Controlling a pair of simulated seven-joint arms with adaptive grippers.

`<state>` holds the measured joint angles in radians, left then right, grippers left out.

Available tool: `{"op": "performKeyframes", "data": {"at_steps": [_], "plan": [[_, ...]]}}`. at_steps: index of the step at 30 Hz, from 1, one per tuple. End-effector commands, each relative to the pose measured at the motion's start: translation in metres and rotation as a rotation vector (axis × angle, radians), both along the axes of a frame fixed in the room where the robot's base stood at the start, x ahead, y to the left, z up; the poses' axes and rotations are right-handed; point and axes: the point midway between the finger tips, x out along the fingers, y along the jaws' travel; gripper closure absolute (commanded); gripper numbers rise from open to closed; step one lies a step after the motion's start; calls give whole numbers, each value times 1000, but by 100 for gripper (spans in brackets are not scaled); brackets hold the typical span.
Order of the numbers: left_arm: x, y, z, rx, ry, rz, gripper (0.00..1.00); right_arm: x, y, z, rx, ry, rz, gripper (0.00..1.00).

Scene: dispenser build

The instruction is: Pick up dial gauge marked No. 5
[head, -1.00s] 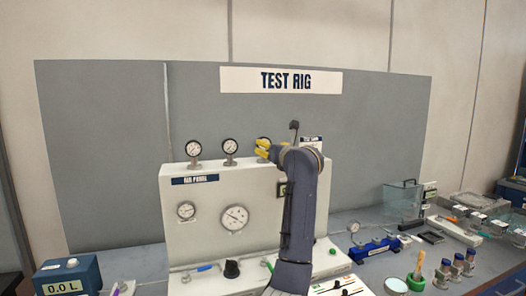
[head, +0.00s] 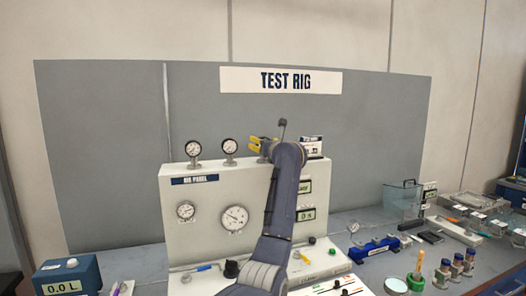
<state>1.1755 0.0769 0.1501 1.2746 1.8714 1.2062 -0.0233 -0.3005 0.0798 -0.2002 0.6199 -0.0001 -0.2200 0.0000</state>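Several round white dial gauges show, but I cannot read a number on any. Two stand on top of the rig's panel, one at the left (head: 194,149) and one beside it (head: 230,147). A third gauge at the top, to their right, is largely hidden by my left gripper (head: 256,145). The gripper's yellow fingers point left at that gauge's place; whether they are closed on it cannot be told. Two more gauges are set in the panel face, a small one (head: 186,211) and a larger one (head: 234,218). My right gripper is not in view.
The cream air panel (head: 205,240) stands mid-bench, with knobs and valves along its base. A blue stand (head: 373,248) with a small gauge (head: 354,226) is to its right. Vials, a green cup and trays crowd the right side. A blue 0.0 L box (head: 68,275) is at left.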

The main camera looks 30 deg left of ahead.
Motion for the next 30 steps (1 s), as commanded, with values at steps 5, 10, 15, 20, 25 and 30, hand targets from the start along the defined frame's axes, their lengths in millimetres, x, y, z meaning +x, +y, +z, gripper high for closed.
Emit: {"op": "performKeyframes", "data": {"at_steps": [5,10,15,20,25,30], "plan": [[2,2,0,1,1,0,37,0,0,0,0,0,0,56],[1,2,0,1,1,0,40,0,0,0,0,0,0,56],[1,2,0,1,1,0,60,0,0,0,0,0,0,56],[1,2,0,1,1,0,78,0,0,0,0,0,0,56],[1,2,-1,1,1,0,91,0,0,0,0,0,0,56],[1,2,0,1,1,0,91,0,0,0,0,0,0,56]]}}
